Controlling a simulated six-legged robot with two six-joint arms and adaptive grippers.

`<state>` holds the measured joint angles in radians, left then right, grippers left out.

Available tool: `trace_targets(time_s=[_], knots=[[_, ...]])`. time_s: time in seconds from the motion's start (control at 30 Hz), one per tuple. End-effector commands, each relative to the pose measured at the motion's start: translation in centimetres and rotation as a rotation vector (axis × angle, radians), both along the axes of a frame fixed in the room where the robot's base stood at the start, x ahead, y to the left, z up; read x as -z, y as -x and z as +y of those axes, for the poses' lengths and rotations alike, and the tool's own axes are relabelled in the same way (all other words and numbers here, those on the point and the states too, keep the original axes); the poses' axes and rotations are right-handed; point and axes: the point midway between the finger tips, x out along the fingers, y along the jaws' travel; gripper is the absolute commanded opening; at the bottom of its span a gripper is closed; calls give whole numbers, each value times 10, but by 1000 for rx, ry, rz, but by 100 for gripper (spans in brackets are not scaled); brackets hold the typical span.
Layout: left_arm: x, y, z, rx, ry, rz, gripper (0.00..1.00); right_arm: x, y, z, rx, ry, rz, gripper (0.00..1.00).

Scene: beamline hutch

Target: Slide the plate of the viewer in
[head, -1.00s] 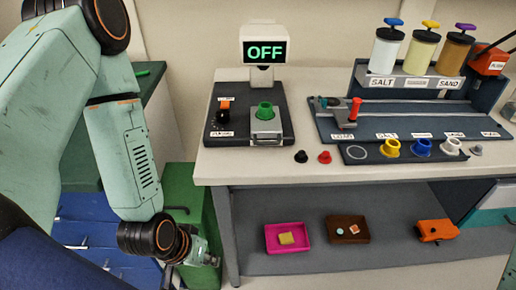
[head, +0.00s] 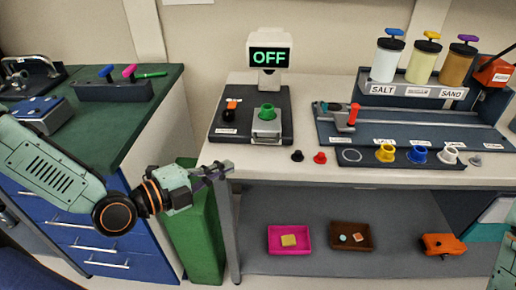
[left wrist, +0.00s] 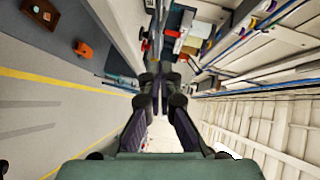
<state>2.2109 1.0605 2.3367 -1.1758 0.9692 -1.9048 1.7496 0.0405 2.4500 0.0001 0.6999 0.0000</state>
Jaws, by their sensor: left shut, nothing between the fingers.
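The viewer (head: 223,121) is a dark box on the bench with a screen (head: 269,57) reading OFF on a stand at its back. Its pale metal plate (head: 267,133) sits at the right part of the box, toward the front. A green ring-shaped piece (head: 266,112) sits at the plate's back end. My left gripper (head: 226,168) is shut and empty near the bench's front left corner, in front of the viewer and apart from the plate. Its closed fingers show in the left wrist view (left wrist: 154,82). My right gripper is not in view.
Black (head: 297,156) and red (head: 320,158) knobs stand on the bench right of the viewer. A slide rail (head: 420,130) and a tray of coloured rings (head: 400,163) lie farther right.

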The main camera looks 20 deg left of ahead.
Motion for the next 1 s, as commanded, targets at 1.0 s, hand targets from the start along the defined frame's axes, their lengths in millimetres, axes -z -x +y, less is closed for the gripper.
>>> trace_targets(time_s=[1.0], knots=[[12,-49,-33,9,-58,-30,0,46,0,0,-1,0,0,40]])
